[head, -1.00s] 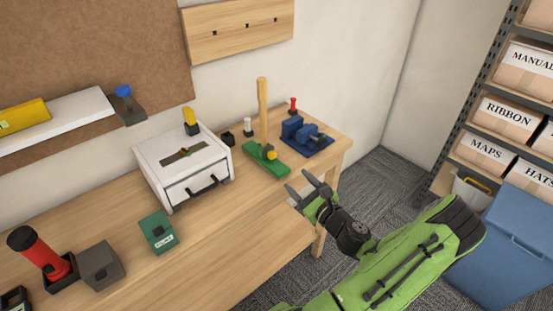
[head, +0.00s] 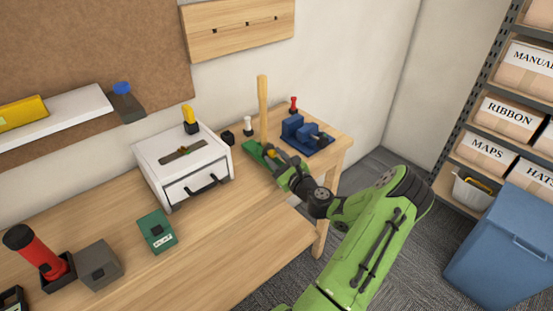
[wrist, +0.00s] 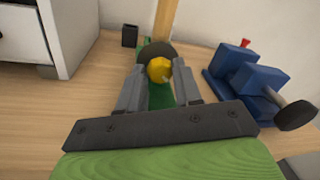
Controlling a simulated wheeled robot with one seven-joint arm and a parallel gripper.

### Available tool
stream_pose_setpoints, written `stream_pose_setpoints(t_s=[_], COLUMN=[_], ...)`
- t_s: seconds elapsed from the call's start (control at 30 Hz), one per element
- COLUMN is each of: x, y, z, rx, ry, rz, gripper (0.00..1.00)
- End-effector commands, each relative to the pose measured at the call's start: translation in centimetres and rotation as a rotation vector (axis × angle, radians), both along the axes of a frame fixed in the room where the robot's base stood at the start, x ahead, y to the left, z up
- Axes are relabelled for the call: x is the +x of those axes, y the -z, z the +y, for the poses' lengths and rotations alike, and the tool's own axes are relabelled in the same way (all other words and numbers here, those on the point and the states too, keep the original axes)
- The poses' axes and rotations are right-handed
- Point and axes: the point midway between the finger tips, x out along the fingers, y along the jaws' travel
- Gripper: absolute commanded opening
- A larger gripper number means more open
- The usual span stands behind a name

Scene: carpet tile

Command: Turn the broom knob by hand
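The yellow knob (wrist: 159,69) sits on a green base at the foot of an upright wooden stick (head: 262,105); I take this for the broom knob. In the head view the knob (head: 271,153) is partly hidden by my gripper (head: 276,160). In the wrist view my gripper (wrist: 159,80) is open, with a finger on each side of the knob and small gaps showing. Whether a finger touches the knob cannot be told. A dark round part shows behind the knob. The green base (head: 250,150) is partly covered by my fingers.
A blue vise-like device (head: 305,133) stands close on the right; it also shows in the wrist view (wrist: 245,75). A white drawer box (head: 170,150) stands left. A small black block (head: 228,137) and a white-topped peg (head: 248,126) are behind.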

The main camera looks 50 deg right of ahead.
Motion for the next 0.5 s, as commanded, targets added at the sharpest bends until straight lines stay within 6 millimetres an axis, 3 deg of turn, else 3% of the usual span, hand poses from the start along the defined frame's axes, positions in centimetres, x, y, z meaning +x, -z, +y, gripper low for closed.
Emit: stream_pose_setpoints(t_s=[0.03,0.2,0.5], x=[-0.02,-0.03,-0.02], y=[0.01,-0.01,-0.62], z=[0.00,-0.01,0.02], rx=[0.000,0.000,0.110], ry=[0.000,0.000,0.000], rz=[0.000,0.000,-0.022], gripper=[0.25,0.01,0.01])
